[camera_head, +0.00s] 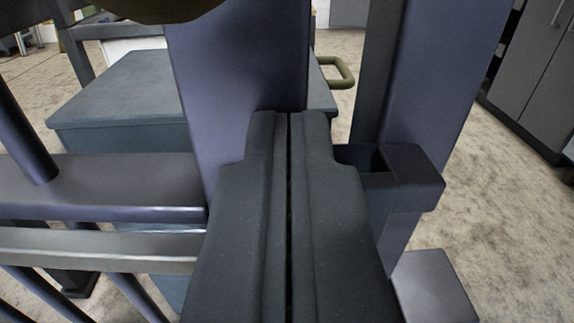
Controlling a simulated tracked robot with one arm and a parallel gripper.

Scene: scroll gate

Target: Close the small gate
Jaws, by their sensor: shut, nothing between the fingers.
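The small gate shows as a blue-grey upright (240,85) with a horizontal rail (110,185) and several bars running off to the left. A second blue-grey post (440,75) stands to the right, with a gap between the two uprights. A dark bracket (410,175) sits at the second post, just right of my fingers. My gripper (289,116) is shut and empty, its tips in front of the left upright near the gap. It hides the lower part of that upright. I cannot tell whether the fingers touch it.
A large blue-grey box (125,95) stands behind the rails, with an olive loop handle (340,73) at its right. Grey cabinets (535,70) stand at the far right. Mottled floor (510,220) is clear right of the second post. A dark rounded thing (155,8) crosses the top edge.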

